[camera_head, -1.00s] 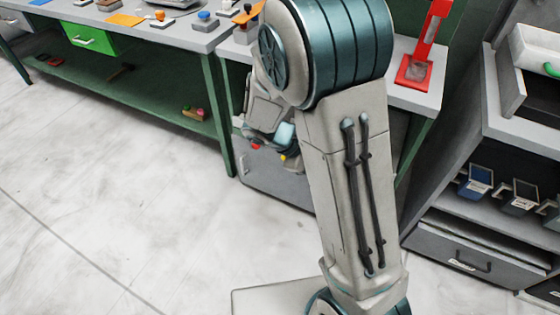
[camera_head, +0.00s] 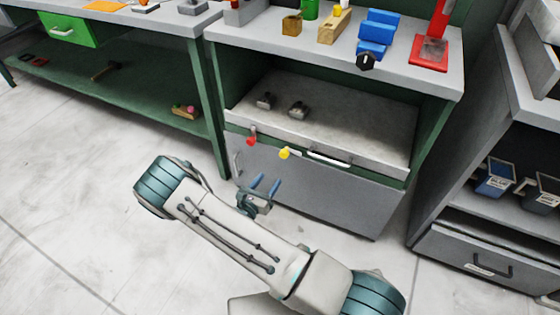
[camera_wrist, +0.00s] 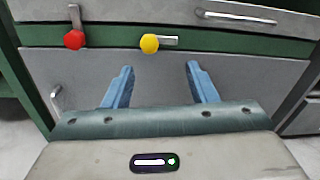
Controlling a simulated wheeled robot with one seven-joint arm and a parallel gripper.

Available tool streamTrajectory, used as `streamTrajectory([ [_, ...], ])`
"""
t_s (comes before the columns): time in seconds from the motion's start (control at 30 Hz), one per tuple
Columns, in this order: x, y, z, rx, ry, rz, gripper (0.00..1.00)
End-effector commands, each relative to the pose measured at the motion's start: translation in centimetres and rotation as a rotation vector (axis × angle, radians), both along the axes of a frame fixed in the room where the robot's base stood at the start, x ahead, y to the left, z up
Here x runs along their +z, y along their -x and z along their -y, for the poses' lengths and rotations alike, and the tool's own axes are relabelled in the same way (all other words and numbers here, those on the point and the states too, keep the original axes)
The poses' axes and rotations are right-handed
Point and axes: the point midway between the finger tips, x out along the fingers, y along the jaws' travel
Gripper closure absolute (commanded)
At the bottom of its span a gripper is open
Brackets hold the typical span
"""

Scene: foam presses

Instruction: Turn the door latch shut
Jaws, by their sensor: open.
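The grey cabinet door (camera_head: 330,192) is flat in its frame below a drawer. On the green rail above it is a lever with a yellow knob (camera_head: 285,153), lying sideways with its arm to the right; it also shows in the wrist view (camera_wrist: 149,43). Left of it a lever with a red knob (camera_head: 251,141) hangs down from the drawer front, also in the wrist view (camera_wrist: 75,40). The pictures do not say which lever is the door latch. My gripper (camera_head: 265,183) is open and empty before the door, its blue fingers (camera_wrist: 160,68) below the yellow knob.
The drawer front has a long bar handle (camera_head: 330,159). The door has an upright handle (camera_wrist: 56,98) at its left edge. Blue, red and wooden items stand on the bench top (camera_head: 400,72). A shelf unit (camera_head: 470,210) stands at right. The floor (camera_head: 80,220) at left is clear.

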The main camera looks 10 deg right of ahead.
Motion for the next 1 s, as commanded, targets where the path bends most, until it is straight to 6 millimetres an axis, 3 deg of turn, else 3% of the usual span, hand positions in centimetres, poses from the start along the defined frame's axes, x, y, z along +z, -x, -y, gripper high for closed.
streamTrajectory([
  [0.1,-1.6,-0.1,-0.8,0.055,0.034,-0.015,0.48],
  [0.27,-1.8,-0.9,-0.6,0.068,0.039,-0.016,0.48],
  [0.7,-1.8,-8.0,4.6,0.064,0.037,-0.015,0.48],
  [1.0,-1.7,-10.9,6.8,0.064,0.037,-0.015,0.48],
])
